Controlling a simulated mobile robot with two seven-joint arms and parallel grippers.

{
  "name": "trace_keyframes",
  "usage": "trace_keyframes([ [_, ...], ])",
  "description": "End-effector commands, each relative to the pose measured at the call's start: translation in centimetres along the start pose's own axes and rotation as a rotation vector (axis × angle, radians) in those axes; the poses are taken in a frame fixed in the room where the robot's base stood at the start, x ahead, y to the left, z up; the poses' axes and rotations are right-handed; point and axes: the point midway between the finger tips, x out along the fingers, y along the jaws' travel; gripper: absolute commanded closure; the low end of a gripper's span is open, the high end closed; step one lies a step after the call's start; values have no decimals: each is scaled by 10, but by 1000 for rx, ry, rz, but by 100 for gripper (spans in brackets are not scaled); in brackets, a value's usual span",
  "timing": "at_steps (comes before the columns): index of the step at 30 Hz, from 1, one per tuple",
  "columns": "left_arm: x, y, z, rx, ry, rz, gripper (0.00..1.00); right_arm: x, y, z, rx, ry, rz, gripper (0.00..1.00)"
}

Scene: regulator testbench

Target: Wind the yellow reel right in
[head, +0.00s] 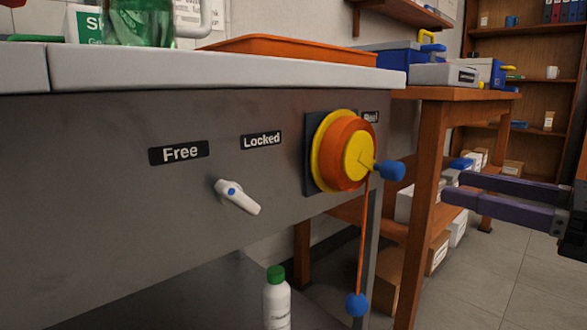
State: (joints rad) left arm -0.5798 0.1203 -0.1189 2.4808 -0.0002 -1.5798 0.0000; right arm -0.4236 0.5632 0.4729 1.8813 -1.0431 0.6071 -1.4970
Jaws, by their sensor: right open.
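The yellow reel (321,150) is mounted on the front of the grey bench panel, with an orange drum (341,178) and a crank ending in a blue knob (390,170). An orange cord (362,245) hangs from it, and a blue ball (356,303) is on its lower end. My left gripper is out of view.
A white bottle with a green cap (276,300) stands below the panel, left of the ball. The bench top (200,70) juts out above the reel. A wooden table (428,150) with boxes stands behind the reel and gripper. Open floor lies at lower right.

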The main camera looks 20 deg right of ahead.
Motion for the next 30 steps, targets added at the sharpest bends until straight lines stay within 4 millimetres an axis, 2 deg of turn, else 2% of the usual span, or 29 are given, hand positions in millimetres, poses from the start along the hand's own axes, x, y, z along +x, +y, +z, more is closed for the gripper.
trace_keyframes([
  [9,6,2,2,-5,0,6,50,53,-1,1,-4,-5,0,39],
  [15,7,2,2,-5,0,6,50,82,-1,1,0,-4,-1,39],
  [21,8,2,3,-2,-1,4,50,94,-1,1,1,-2,-2,39],
  [30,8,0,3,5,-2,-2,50,96,0,1,2,-1,-2,40],
])
